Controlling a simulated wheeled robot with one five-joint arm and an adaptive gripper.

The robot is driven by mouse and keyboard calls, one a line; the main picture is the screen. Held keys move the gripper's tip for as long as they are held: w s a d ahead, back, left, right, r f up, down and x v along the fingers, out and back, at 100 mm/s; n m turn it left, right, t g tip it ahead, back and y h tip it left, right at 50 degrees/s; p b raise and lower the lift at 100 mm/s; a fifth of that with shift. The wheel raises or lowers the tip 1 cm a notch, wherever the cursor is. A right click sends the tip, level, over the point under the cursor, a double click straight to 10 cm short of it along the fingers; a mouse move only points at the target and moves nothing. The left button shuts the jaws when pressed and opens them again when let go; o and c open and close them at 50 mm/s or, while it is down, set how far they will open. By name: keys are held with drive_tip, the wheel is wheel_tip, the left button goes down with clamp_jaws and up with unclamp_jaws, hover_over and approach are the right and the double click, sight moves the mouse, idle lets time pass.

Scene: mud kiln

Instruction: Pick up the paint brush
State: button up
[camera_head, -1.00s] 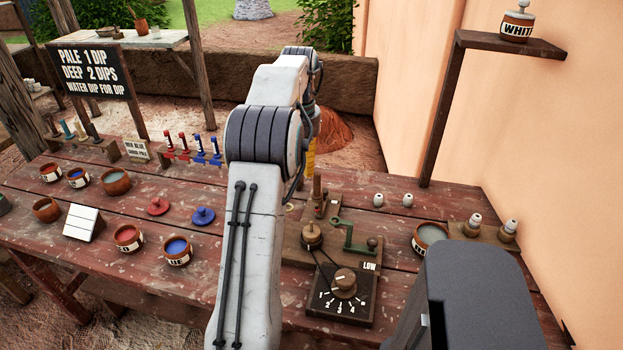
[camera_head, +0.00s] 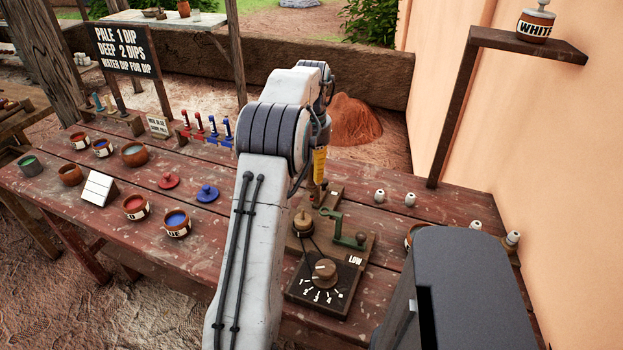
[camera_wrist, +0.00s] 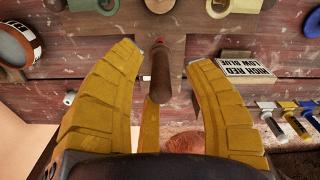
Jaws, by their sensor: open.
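A brown wooden handle with a rounded end, apparently the paint brush (camera_wrist: 160,72), stands between my fingers in the wrist view. Its lower part and bristles cannot be made out. In the head view a thin upright brown stick, likely the same brush (camera_head: 317,195), shows just below my gripper at the back of the dial stand. My gripper (camera_wrist: 163,56) has yellow ribbed fingers spread to both sides of the handle, with gaps showing; a further yellow part shows behind it.
The dial stand (camera_head: 325,283) with a green crank (camera_head: 343,228) is close by. Red and blue marked sticks (camera_head: 210,128) stand in a rack to the left. Paint pots (camera_head: 135,207) and lids (camera_head: 168,181) fill the left table. A wall (camera_head: 560,130) bounds the right.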

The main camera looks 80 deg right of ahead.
sight(312, 182)
drive_tip(key=shift+f, duration=1.2)
clamp_jaws()
